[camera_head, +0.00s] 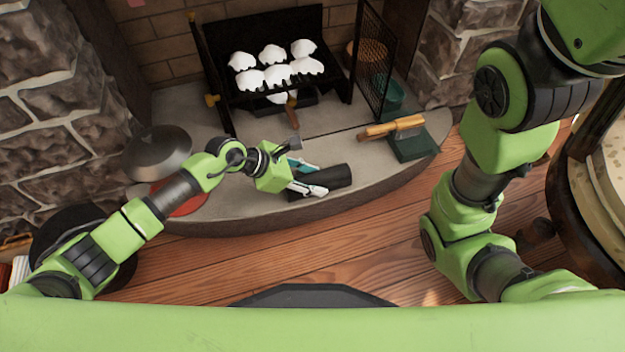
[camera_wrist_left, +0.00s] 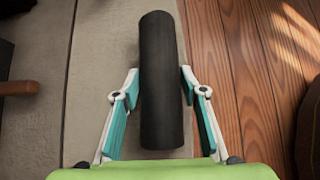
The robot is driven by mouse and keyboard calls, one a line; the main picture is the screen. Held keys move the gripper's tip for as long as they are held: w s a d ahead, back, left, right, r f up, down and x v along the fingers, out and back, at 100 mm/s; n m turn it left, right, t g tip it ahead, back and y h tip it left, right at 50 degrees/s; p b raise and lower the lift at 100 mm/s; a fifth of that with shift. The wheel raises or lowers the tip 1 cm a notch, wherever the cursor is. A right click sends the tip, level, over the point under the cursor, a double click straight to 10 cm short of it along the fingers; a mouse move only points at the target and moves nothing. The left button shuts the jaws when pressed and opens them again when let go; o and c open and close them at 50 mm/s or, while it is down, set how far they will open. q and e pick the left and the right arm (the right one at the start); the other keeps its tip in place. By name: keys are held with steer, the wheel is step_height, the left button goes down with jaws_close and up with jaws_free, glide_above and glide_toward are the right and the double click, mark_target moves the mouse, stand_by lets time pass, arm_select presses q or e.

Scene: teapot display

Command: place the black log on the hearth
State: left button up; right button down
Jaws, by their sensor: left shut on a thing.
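The black log (camera_head: 328,179) is a dark cylinder at the front edge of the grey stone hearth (camera_head: 235,219). In the left wrist view the log (camera_wrist_left: 160,70) lies lengthwise between the two fingers. My left gripper (camera_head: 308,185) is shut on the log, with its white and teal fingers on either side; it also shows in the left wrist view (camera_wrist_left: 160,100). The log is over the hearth, close to its rim. I cannot tell whether it touches the stone. My right gripper is out of view; only my right arm shows at the right.
A black grate with several white pieces (camera_head: 275,70) stands in the fireplace behind. A wooden-handled brush (camera_head: 392,128) lies on a green box (camera_head: 412,145) to the right. A grey lid-like dome (camera_head: 157,152) and a red round thing (camera_head: 180,197) are at the left.

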arm_select(q)
steer(key=shift+f, duration=0.15)
steer(key=o, duration=1.3)
steer(key=shift+o, duration=0.2)
